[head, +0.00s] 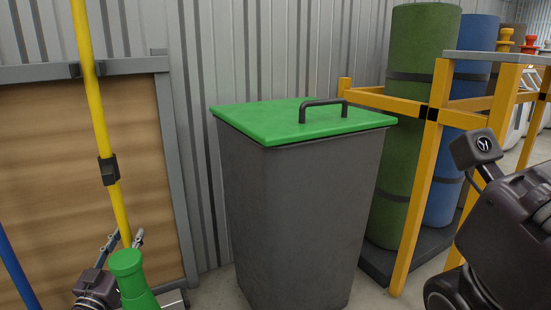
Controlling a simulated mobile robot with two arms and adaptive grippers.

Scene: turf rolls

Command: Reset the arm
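My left gripper (124,240) is low at the left of the head view. Its two fingers point up and stand apart, one on each side of the lower end of a yellow pole (101,130). I cannot tell whether they touch the pole. A green bottle-shaped thing (130,268) partly hides the gripper. My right gripper is not in view.
A grey bin (300,220) with a closed green lid (275,120) and black handle stands in the middle. Behind it on the right, a yellow frame (425,180) stands by green (415,50) and blue (475,40) rolls.

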